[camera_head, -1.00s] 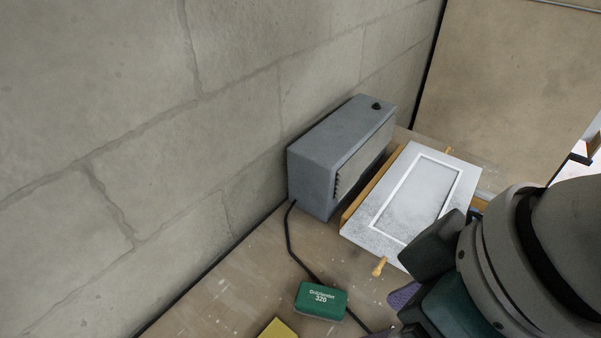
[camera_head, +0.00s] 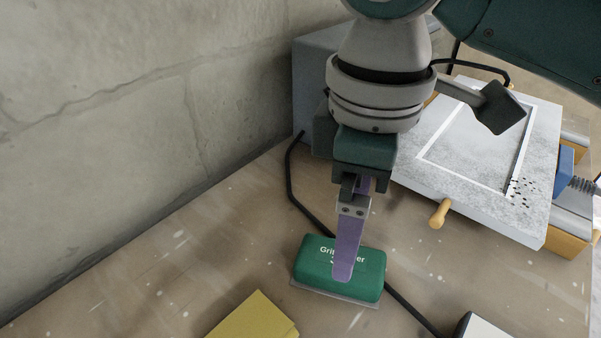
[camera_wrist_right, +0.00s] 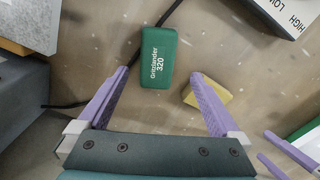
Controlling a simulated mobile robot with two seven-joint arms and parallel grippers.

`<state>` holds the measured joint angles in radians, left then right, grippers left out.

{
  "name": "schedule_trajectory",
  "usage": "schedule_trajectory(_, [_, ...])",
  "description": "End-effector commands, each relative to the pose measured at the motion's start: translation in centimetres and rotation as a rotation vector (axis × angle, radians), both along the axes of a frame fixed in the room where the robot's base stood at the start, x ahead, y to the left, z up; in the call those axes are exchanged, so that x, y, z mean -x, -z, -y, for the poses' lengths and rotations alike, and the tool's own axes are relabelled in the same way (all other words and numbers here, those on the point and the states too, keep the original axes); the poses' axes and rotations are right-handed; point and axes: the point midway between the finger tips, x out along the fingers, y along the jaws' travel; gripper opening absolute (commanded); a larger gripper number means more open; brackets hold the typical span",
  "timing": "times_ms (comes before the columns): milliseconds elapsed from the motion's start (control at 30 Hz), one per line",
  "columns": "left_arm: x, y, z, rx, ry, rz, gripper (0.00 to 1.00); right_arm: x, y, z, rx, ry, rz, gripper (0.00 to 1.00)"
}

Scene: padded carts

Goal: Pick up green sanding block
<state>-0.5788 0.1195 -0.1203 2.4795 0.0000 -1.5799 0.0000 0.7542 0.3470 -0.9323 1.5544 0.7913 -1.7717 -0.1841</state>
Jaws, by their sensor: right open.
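The green sanding block (camera_head: 315,262), with white lettering and a grey underside, lies flat on the bench. In the right wrist view, the block (camera_wrist_right: 157,57) reads 320 and lies just ahead of the gap between my right fingers. My right gripper (camera_wrist_right: 160,76) is open and empty. In the head view, one purple finger of my right gripper (camera_head: 344,274) hangs in front of the block; the other is mostly hidden. Whether it touches the block is unclear. Two purple fingers, apparently my left gripper (camera_wrist_right: 287,155), are partly cut off at the wrist view's lower right.
A yellow block (camera_head: 252,318) lies near the green one. A black cable (camera_head: 297,195) runs behind the green block. A white panel (camera_head: 470,140) with wooden pegs and a grey box (camera_head: 308,85) stand farther back by the wall. A box labelled LOW and HIGH (camera_wrist_right: 285,12) stands nearby.

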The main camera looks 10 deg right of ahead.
Motion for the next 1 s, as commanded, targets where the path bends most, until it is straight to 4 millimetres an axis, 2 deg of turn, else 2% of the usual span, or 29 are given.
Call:
schedule_trajectory(33, [0.0,0.3,0.0,0.000,0.000,0.000,1.00,0.1,1.0,0.0,0.002,0.001,-0.003,1.00])
schedule_trajectory(267, [0.0,0.8,0.0,0.000,0.000,0.000,1.00,-0.1,3.2,-0.1,0.000,0.000,-0.001,1.00])
schedule_trajectory(533, [0.0,2.1,0.0,0.000,0.000,0.000,1.00,-0.7,7.3,-0.2,0.000,-0.001,-0.001,1.00])
schedule_trajectory(633, [0.0,2.2,0.0,0.000,0.000,0.000,1.00,-0.7,7.8,-0.2,-0.001,-0.001,0.000,1.00])
schedule_trajectory(867, [0.0,2.1,0.0,0.000,0.000,0.000,1.00,-0.7,7.8,-0.2,-0.001,-0.001,0.002,0.99])
schedule_trajectory(1000, [0.0,2.1,0.0,0.000,0.000,-0.001,1.00,-0.7,7.8,-0.2,-0.001,-0.001,0.002,0.83])
